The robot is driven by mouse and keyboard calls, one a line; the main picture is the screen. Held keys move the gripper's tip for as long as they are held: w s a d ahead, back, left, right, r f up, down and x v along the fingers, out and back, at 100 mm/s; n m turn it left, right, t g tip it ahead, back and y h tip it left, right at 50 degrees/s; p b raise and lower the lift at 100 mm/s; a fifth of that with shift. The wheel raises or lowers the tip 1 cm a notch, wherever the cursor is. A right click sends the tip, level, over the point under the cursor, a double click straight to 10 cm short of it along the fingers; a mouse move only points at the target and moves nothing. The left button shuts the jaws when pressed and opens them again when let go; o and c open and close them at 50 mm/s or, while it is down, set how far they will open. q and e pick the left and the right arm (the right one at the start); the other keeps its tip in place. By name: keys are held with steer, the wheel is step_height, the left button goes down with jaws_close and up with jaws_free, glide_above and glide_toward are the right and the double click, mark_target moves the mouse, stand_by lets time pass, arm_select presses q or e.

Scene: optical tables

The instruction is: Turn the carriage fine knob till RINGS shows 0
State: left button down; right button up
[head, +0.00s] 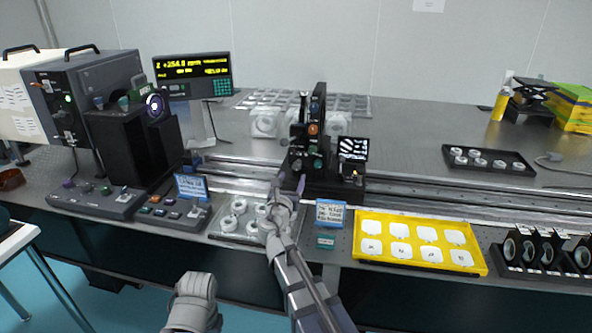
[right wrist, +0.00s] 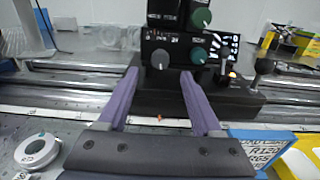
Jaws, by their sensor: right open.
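The carriage (head: 318,165) is a black upright unit on the rail, with several knobs on its front. In the right wrist view it shows a grey knob (right wrist: 160,58), a teal knob (right wrist: 198,55) and a green knob (right wrist: 201,18); I cannot tell by label which is the fine knob. My right gripper (head: 289,184) is open and empty in front of the carriage. Its purple fingers (right wrist: 159,75) stand left and right of the grey knob, seemingly short of it. A small screen (head: 353,148) on the carriage shows a white pattern; no RINGS value is readable.
A readout (head: 192,75) with yellow text stands behind left. A blue-edged sign (head: 330,213) and a yellow tray (head: 420,258) of white pieces are right of my arm. A plate with white rings (head: 227,227) lies left. The long rail (head: 430,191) runs across the table.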

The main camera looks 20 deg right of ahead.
mark_target(296, 168)
steer(key=x, duration=0.7)
jaws_close()
stand_by(0.4)
